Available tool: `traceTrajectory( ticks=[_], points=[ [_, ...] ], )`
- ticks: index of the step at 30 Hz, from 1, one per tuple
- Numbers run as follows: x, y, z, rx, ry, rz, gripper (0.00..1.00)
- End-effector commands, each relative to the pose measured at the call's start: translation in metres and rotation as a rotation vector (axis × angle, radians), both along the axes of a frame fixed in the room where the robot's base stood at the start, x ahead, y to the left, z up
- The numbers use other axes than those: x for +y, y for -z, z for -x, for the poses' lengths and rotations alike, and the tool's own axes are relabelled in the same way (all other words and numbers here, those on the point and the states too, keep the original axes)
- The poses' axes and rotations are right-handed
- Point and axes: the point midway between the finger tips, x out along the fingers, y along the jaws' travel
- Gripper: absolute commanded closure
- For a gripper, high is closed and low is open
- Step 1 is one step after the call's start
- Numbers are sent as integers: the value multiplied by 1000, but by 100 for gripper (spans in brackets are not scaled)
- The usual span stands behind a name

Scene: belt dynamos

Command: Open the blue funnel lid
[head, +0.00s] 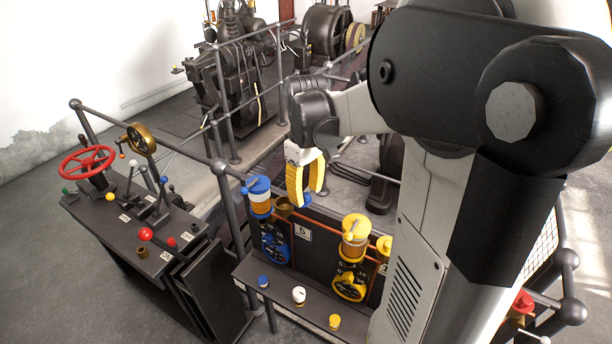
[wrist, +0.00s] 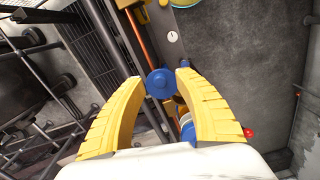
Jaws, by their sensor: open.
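The blue funnel (head: 260,207) stands upright at the left end of the dark panel. Its blue lid (head: 258,184) lies flat on top, with a small handle reaching left. In the wrist view, a round blue piece (wrist: 160,83) shows between the fingertips. More blue and white parts (wrist: 187,126) show behind the right finger, partly hidden. I cannot tell from this view which blue part is the lid.
A yellow funnel (head: 355,238) stands to the right on the same panel. A blue handwheel (head: 275,243) sits below the blue funnel. A railing post (head: 226,190) stands close left. A shelf in front bears blue, white and yellow knobs (head: 299,295).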

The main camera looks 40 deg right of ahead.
Motion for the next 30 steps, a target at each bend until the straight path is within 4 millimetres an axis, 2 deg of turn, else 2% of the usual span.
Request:
traceTrajectory(
  ticks=[9,15,20,30],
  points=[
    [0,-70,0,0,0,0,61],
    [0,-99,0,0,0,0,61],
    [0,-106,0,0,0,0,61],
    [0,-106,0,0,0,0,61]
  ],
)
